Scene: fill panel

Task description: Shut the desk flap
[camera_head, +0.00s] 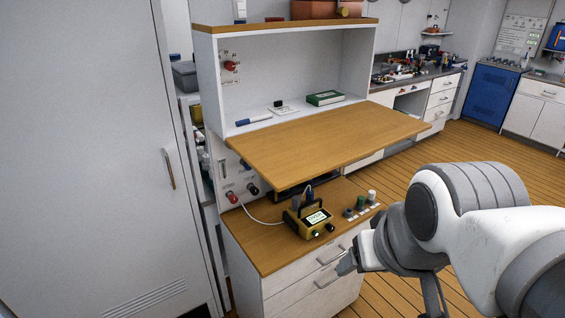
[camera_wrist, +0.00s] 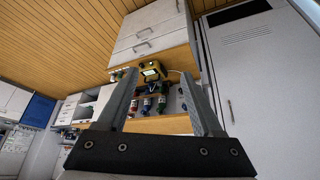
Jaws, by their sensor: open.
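The desk flap (camera_head: 325,142) is a wooden board that stands open, about level, projecting out from the white cabinet (camera_head: 290,75) above the lower worktop. In the wrist view, which is turned upside down, a wooden strip that looks like the flap (camera_wrist: 160,125) shows between the fingers. My gripper (camera_head: 347,264) is low in front of the drawers, below and to the right of the flap, apart from it. In the wrist view my gripper (camera_wrist: 160,76) has its two fingers wide apart with nothing held. My arm hides part of the floor at the right.
A yellow meter (camera_head: 308,219) with a white cable stands on the lower worktop (camera_head: 260,245), beside several small bottles (camera_head: 361,202). A green box (camera_head: 324,98) and a blue marker (camera_head: 254,120) lie inside the cabinet behind the flap. A tall grey locker (camera_head: 85,150) stands at the left.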

